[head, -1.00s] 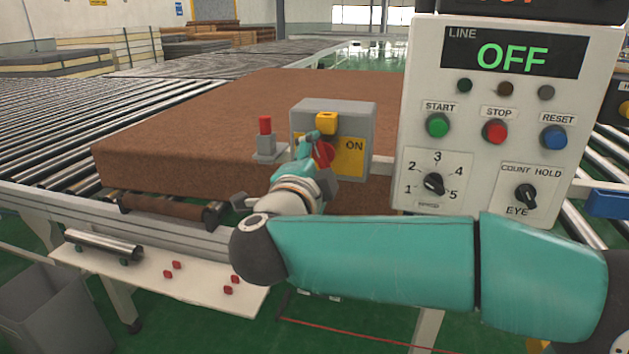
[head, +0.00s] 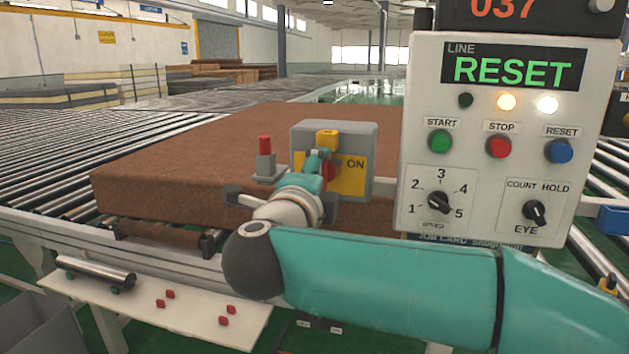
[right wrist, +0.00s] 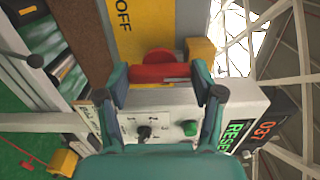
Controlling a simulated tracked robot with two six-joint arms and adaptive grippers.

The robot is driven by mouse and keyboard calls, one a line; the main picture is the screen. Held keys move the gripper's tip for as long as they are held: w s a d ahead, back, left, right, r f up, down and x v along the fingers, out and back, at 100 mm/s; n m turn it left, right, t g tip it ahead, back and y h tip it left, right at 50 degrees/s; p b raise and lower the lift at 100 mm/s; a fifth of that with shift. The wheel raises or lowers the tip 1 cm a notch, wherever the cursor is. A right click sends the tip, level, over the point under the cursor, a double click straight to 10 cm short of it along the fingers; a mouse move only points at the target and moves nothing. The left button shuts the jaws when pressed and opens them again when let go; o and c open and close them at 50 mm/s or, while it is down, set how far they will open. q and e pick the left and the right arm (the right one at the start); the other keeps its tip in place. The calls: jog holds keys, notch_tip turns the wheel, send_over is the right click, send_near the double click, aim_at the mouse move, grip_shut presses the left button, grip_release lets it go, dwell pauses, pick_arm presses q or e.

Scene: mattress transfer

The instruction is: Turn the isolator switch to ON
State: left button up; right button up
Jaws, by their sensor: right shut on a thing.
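The isolator switch is a grey box (head: 358,135) with a yellow plate (head: 353,176) marked ON at its right. The plate reads OFF in the right wrist view (right wrist: 124,22). Its red handle (right wrist: 160,73) lies across the right wrist picture, between my fingertips; in the head view it looks roughly upright and is partly hidden. My right gripper (head: 318,160) is shut on this handle; it also shows in the right wrist view (right wrist: 165,84). A yellow block (head: 327,139) sits above the handle. My left gripper is not in view.
A control panel (head: 408,190) stands close at the right, its display (head: 513,68) reading RESET with two lamps lit. A brown mattress (head: 150,180) lies on the rollers behind the switch. A red-topped post (head: 265,160) stands left of the box. A tray (head: 195,318) holds small red pieces.

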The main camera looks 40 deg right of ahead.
jog(key=shift+d, duration=0.15)
jog(key=o, duration=1.1)
jog(key=shift+o, duration=0.2)
jog(key=v, duration=1.2)
jog(key=shift+w+f, duration=0.1)
jog(key=shift+f, duration=0.05)
